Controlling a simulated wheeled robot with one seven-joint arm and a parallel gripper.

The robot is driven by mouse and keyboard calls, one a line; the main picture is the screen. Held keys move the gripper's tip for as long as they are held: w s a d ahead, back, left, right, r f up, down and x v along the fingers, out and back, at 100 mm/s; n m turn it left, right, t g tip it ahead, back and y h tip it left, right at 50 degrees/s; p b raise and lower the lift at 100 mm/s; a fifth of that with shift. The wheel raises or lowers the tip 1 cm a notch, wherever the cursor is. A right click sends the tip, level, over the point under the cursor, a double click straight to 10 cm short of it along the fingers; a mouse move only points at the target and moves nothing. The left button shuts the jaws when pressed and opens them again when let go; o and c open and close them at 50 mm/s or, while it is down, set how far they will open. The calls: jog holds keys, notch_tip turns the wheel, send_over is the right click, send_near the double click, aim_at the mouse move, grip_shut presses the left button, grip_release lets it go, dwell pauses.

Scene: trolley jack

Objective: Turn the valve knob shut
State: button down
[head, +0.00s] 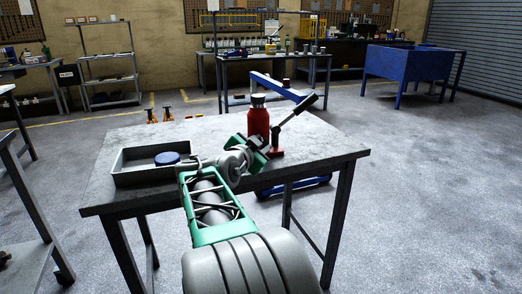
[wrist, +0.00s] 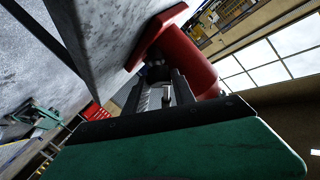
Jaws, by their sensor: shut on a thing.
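A red jack (head: 258,121) with a dark cap stands upright on the grey metal table (head: 330,150). It also shows in the wrist view, its red body (wrist: 188,58) tilted by the camera's angle. My gripper (head: 257,146) is at the jack's near side, low by its base. In the wrist view my gripper (wrist: 166,88) has its fingers close together at a small dark valve knob (wrist: 157,72) beside the red body. The gripper is shut on that knob, which is mostly hidden by the fingers. In the head view my gripper covers the knob.
A lever with a black grip (head: 306,103) rises to the right of the jack from a small red foot (head: 277,153). A grey tray (head: 128,180) with a round blue thing (head: 167,158) sits at the table's left. A blue frame (head: 275,85) stands behind the table. The table's right end is clear.

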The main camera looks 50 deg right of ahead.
jog(key=shift+w+m+g, duration=0.15)
jog(key=shift+m+g, duration=0.75)
jog(key=shift+m, duration=0.3)
jog(key=shift+y, duration=0.3)
jog(key=c, duration=1)
grip_release()
jog(key=shift+c, duration=0.2)
jog(key=p+v, duration=0.1)
jog(key=v, duration=0.6)
jog(key=shift+w+d+r, duration=0.1)
jog(key=shift+w, duration=0.05)
jog(key=shift+a, duration=0.5)
